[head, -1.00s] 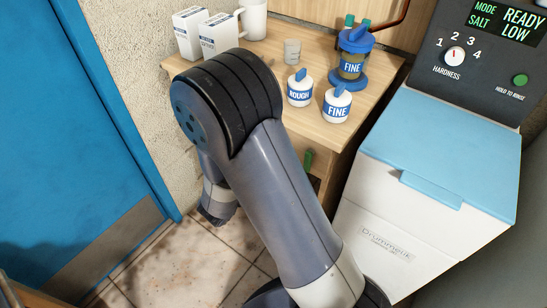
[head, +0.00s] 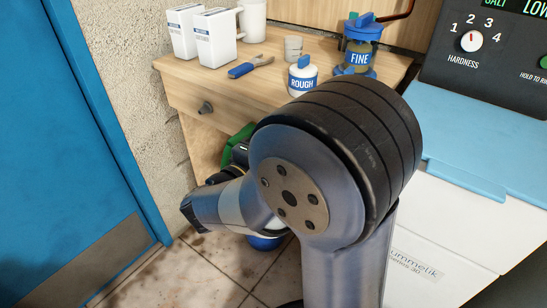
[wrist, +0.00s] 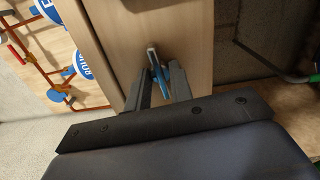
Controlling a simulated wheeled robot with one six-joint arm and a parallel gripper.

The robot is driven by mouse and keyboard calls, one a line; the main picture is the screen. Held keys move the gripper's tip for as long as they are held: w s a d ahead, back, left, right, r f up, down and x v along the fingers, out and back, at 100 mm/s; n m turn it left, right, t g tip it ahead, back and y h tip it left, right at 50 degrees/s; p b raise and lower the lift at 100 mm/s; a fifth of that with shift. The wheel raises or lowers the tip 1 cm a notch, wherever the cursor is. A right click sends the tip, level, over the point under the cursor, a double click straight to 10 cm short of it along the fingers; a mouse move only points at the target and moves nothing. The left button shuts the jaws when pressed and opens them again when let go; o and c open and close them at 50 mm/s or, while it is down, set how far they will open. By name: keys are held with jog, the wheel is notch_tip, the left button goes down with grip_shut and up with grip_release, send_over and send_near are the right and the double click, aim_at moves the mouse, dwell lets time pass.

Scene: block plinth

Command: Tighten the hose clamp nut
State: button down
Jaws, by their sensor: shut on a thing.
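My gripper (wrist: 157,82) is shut on a slim tool (wrist: 158,75) with a blue body and a grey metal end, seen in the wrist view. The tool points toward a pale wooden panel of the cabinet; I cannot tell whether it touches. No hose clamp nut can be made out. At the right edge of the wrist view are a dark pipe and a green part (wrist: 299,76). In the head view my arm hides the gripper's fingers, and a green curved thing (head: 236,143) shows just behind my wrist.
A white machine with a blue lid (head: 465,145) stands right, a blue door (head: 75,130) left. Tiled floor shows between.

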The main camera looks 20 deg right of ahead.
jog(key=shift+m+b, duration=0.5)
jog(key=shift+m, duration=0.1)
jog(key=c, duration=1.3)
grip_release()
jog(key=shift+o, duration=0.2)
jog(key=shift+a, duration=0.1)
jog(key=p+v, duration=0.2)
jog(key=v, duration=0.8)
jog(key=shift+s+a+p, duration=0.2)
jog(key=shift+s+p, duration=0.1)
jog(key=b+x, duration=0.2)
jog(key=x, duration=0.9)
jog(key=shift+b, duration=0.3)
jog(key=shift+a, duration=0.2)
